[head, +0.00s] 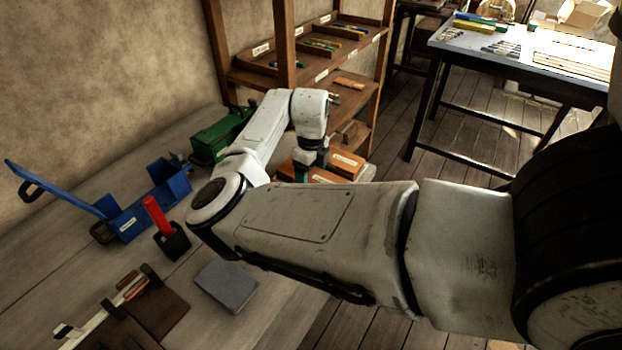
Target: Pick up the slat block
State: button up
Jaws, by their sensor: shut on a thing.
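My gripper (309,162) points down at the far end of the bench, among orange-brown wooden boxes. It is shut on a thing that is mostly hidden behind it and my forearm. A small teal patch (301,177) shows just below the gripper, and I take it for part of the slat block. Its full shape does not show, nor whether it is clear of the surface below. One labelled wooden box (347,161) stands just right of the gripper.
A green metal box (215,138) stands left of my gripper. A blue lever tool (140,212), a red-handled item (158,215) and a grey block (227,285) are on the bench. A wooden shelf (300,60) rises behind. A blue-topped table (520,60) stands far right.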

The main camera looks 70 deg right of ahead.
jog(key=c, duration=0.3)
jog(key=shift+c, duration=0.2)
jog(key=shift+r, duration=0.15)
